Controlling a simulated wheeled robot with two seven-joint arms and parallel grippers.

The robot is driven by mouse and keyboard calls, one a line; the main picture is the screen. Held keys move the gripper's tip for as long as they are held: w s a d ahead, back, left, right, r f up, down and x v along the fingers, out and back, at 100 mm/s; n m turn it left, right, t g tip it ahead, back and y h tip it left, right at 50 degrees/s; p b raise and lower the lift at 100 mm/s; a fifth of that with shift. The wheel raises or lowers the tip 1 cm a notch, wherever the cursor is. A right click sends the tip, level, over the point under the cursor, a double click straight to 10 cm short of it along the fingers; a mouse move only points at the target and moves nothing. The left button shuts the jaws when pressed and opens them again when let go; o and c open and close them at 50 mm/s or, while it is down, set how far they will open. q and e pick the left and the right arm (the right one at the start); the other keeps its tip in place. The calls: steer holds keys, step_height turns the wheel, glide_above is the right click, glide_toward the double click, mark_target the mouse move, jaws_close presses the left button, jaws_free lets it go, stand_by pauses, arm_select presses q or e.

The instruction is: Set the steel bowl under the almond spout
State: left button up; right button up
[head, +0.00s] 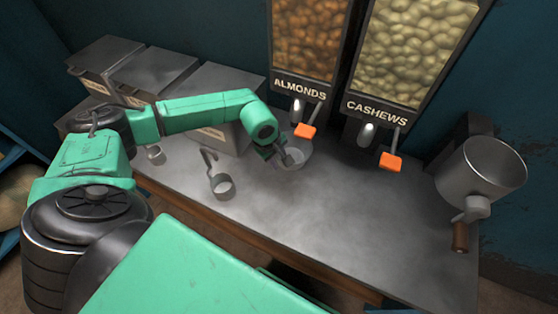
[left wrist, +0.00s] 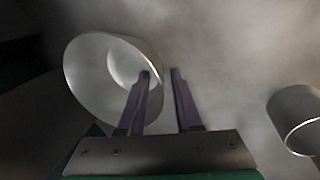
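The steel bowl (head: 304,160) stands on the counter below the almond spout (head: 297,108), partly hidden by my left gripper and the orange lever. In the left wrist view the bowl (left wrist: 88,83) fills the upper left. My left gripper (head: 286,158) is at the bowl's near-left side. In the left wrist view its two dark fingers (left wrist: 160,74) straddle the bowl's rim, one inside and one outside. The fingers are apart, with a gap between the outer finger and the wall. My right gripper is not in view.
The almond dispenser (head: 305,45) and cashew dispenser (head: 415,45) stand at the back, with an orange lever (head: 390,161) under the cashews. A steel scoop (head: 222,186) lies left of the bowl. A grinder-like steel pot (head: 482,172) stands at right. The counter's middle (head: 340,215) is clear.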

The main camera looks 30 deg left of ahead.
arm_select(q)
steer(key=b+v, duration=0.1)
steer(key=v, duration=1)
